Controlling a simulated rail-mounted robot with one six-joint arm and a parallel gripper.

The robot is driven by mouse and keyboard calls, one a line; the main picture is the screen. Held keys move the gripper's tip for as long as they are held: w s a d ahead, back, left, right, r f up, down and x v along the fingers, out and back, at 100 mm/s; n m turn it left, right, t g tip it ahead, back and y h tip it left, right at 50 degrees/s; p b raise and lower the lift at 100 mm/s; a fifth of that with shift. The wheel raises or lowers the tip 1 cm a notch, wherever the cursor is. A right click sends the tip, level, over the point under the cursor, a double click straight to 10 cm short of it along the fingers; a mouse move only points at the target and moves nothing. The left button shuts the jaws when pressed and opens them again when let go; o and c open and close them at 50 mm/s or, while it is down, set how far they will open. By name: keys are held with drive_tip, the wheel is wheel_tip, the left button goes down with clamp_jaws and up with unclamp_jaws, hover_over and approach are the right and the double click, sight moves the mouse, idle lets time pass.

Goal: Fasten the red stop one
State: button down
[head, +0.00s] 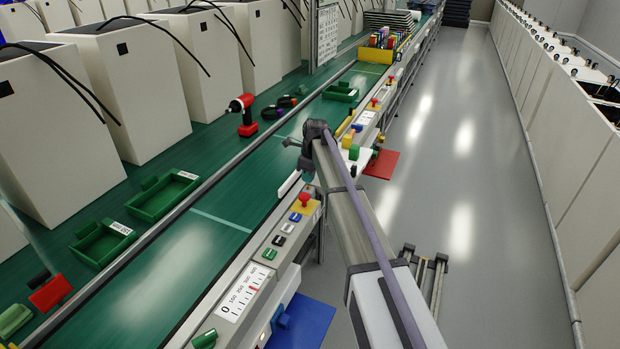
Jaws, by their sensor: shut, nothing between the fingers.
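A red stop button (305,197) on a yellow base sits on the grey control strip along the near edge of the green bench. Another red stop button (374,102) on a yellow base is farther along the strip. My gripper (306,172) is at the end of my arm, above the bench edge, beyond and above the nearer red button and apart from it. It looks shut and empty; its fingertips are small and partly hidden by the wrist.
A red and black power driver (243,115) stands on the bench. Green trays (164,196) lie nearer, and white cabinets (133,85) line the back. Blue, white, black and green buttons (279,240) share the strip. The grey aisle floor (470,150) on the right is clear.

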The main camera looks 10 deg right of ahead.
sight(305, 195)
drive_tip(key=f+b, duration=0.1)
drive_tip(key=f, duration=0.1)
drive_tip(key=f+b, duration=0.3)
drive_tip(key=f, duration=0.1)
drive_tip(key=shift+w+a+f+b, duration=0.15)
drive_tip(key=shift+w+a+b, duration=0.05)
drive_tip(key=shift+a+b, duration=0.15)
